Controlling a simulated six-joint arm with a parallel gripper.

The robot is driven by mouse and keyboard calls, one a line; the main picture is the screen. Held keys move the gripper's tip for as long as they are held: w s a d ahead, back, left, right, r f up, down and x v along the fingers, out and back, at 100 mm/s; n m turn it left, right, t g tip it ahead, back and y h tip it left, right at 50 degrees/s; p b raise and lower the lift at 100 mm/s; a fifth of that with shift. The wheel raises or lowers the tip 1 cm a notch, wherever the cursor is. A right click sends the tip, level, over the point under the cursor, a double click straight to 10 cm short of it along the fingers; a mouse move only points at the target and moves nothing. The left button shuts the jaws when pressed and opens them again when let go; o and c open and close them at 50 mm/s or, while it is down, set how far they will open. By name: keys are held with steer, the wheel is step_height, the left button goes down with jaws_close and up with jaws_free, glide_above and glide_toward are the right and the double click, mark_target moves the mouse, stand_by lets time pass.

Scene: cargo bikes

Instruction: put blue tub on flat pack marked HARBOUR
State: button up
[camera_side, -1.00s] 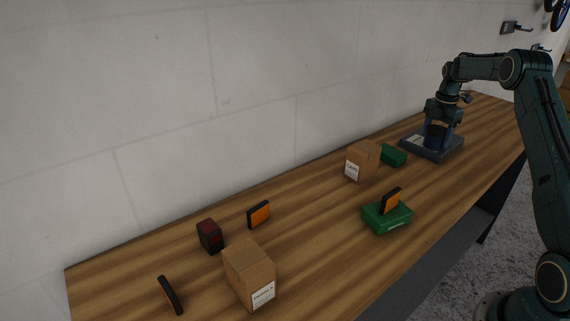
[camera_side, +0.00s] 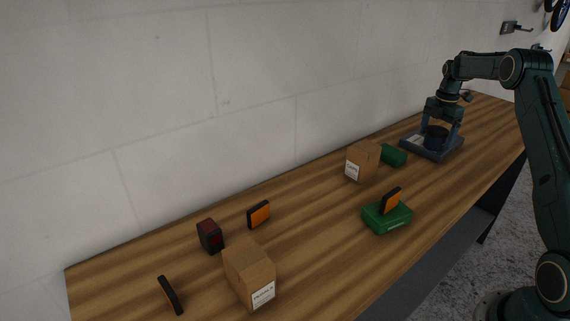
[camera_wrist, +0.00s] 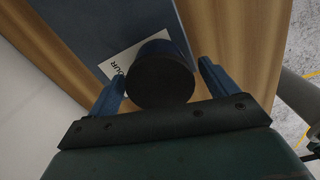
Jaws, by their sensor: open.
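The blue tub (camera_side: 435,138) stands on the dark blue flat pack (camera_side: 447,153) at the far right end of the bench. In the wrist view the tub (camera_wrist: 161,77) is dark with a round top and covers part of the white label on the flat pack (camera_wrist: 88,22). The label's visible letters end in "OUR". My gripper (camera_side: 441,124) is just above the flat pack. In the wrist view its open fingers (camera_wrist: 163,90) stand on either side of the tub, with a gap at each side.
A cardboard box (camera_side: 363,161) and a green item (camera_side: 394,155) stand left of the flat pack. A green case (camera_side: 387,217) with an orange-black block (camera_side: 391,200) is nearer the front. Another cardboard box (camera_side: 249,274), a dark red box (camera_side: 210,236) and small items lie farther left. A wall runs behind.

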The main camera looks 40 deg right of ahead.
mark_target(437, 130)
step_height(437, 130, up, 12)
steer(key=shift+f, duration=0.2)
stand_by(0.4)
stand_by(0.5)
steer(key=s+a+r+m+t, duration=0.1)
steer(key=s+a+r+m, duration=0.2)
steer(key=a, duration=0.6)
steer(key=a+r+m+t+h, duration=0.1)
steer(key=a+r+m, duration=0.1)
steer(key=a+r, duration=0.55)
steer(key=s+a+r+m+t, duration=0.1)
steer(key=s+a+r+m, duration=0.15)
steer(key=a, duration=0.75)
steer(key=s+a+f+m+t, duration=0.1)
steer(key=s+a+f+m, duration=0.1)
steer(key=s+a, duration=0.3)
steer(key=s+a+f+m, duration=0.3)
steer(key=s+a, duration=0.3)
steer(key=s, duration=0.2)
steer(key=s+a+f+m+t+y, duration=0.1)
steer(key=s+a+f+m, duration=0.2)
steer(key=s+a, duration=0.2)
steer(key=shift+s+a+f+t, duration=0.2)
steer(key=shift+s+a+t, duration=0.1)
steer(key=shift+s, duration=0.5)
